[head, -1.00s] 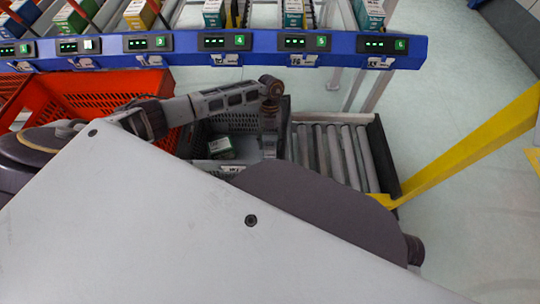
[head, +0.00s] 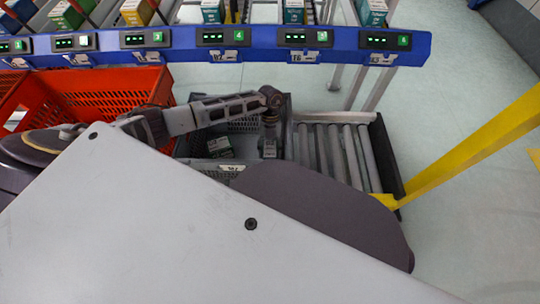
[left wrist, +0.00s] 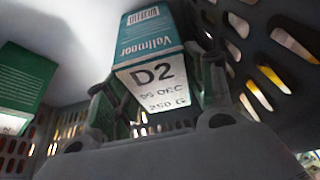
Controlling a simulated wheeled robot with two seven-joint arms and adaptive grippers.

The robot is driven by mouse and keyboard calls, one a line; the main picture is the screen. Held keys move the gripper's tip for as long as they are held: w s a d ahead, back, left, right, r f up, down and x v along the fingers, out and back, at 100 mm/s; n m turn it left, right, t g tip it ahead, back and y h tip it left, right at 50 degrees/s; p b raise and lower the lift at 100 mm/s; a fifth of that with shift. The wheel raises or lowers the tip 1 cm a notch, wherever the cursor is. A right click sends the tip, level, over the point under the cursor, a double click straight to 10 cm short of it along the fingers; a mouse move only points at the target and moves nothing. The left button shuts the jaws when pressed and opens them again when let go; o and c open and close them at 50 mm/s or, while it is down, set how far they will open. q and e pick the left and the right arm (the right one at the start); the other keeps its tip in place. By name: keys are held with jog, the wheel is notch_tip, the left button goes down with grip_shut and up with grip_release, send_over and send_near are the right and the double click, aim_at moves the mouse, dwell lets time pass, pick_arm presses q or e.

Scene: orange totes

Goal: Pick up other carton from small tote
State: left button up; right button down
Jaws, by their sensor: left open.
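The small tote (head: 192,141) is dark grey and sits on the near side of the blue-fronted rack. A green carton with a white label (head: 219,147) lies in it, left of my left gripper (head: 269,148). In the left wrist view, a teal carton marked "Vellmoor" and "D2" (left wrist: 150,40) stands between the two fingers of my left gripper (left wrist: 160,95), which is open around it. Whether the fingers touch it, I cannot tell. A second green carton (left wrist: 18,85) is at the left edge of that view. My right gripper is not in view.
A larger orange-red tote (head: 110,88) stands left of the small tote. A roller conveyor (head: 335,150) lies to its right, with a yellow bar (head: 465,145) beyond. The blue rack front (head: 270,39) with numbered displays crosses behind, holding several cartons.

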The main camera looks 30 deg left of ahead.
pick_arm(q)
jog(key=shift+f, duration=0.1)
dwell(0.4)
jog(key=c, duration=0.8)
